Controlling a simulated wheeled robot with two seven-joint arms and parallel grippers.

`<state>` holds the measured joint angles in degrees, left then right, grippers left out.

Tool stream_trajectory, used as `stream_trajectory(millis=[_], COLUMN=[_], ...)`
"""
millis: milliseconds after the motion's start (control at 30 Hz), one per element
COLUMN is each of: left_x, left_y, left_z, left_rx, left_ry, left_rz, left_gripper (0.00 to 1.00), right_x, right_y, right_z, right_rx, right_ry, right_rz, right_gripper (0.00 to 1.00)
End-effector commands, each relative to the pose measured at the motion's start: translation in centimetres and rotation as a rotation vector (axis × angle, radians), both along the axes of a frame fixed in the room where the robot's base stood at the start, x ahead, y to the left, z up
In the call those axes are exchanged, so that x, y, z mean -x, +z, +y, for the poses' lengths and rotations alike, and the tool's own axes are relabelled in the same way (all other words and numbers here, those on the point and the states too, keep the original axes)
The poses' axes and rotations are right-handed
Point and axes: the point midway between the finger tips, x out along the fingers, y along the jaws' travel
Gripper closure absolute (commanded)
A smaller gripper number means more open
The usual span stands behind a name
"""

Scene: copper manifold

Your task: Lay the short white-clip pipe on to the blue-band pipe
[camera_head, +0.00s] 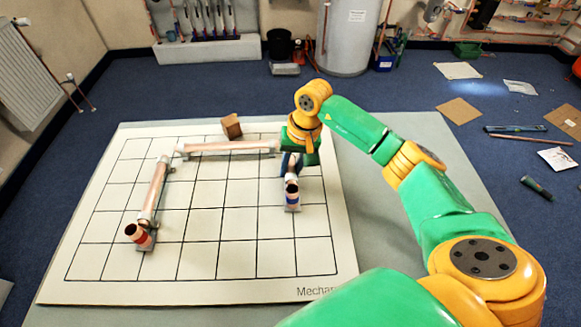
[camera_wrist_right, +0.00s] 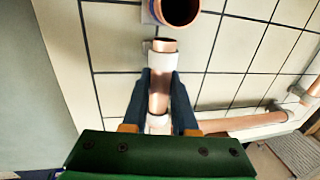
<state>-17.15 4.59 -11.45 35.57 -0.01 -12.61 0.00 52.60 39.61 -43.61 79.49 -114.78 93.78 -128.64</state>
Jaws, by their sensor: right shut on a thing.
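My right gripper (camera_head: 292,165) is over the right part of the gridded board, just behind the blue-band pipe (camera_head: 292,194). In the right wrist view, the right gripper (camera_wrist_right: 160,85) is shut on the short white-clip pipe (camera_wrist_right: 159,97), a copper piece with white clips. Its far end points toward the round open mouth of the blue-band pipe (camera_wrist_right: 178,12). A small gap seems to show between them; the height of the short pipe above the board is unclear. In the head view, the gripper mostly hides the short pipe. My left gripper is not in view.
A long copper pipe (camera_head: 230,147) lies along the board's back, its right end near my right gripper. Another copper pipe (camera_head: 155,190) runs down the left to a red-band pipe (camera_head: 138,234). A brown block (camera_head: 232,126) sits behind. The board's middle (camera_head: 225,220) is clear.

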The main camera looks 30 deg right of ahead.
Motion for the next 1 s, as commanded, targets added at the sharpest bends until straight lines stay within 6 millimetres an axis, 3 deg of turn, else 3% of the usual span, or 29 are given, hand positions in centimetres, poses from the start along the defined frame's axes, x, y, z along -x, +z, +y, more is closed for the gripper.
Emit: stream_trajectory(millis=[333,367,467,1000], left_x=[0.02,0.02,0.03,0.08], left_y=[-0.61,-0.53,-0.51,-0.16], left_z=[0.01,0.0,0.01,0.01], left_rx=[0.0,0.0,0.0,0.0], left_ry=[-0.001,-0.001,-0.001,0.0], left_rz=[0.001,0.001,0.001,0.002], left_gripper=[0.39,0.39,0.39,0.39], right_x=[0.0,0.0,0.0,0.07], right_y=[-0.54,-0.45,-0.43,-0.06], right_z=[0.0,0.01,-0.01,-0.06], right_rx=[0.0,0.0,0.0,0.003], right_ry=[0.0,0.0,0.0,-0.001], right_rz=[0.0,0.0,0.0,0.004], right_gripper=[1.0,0.66,0.39,0.39])
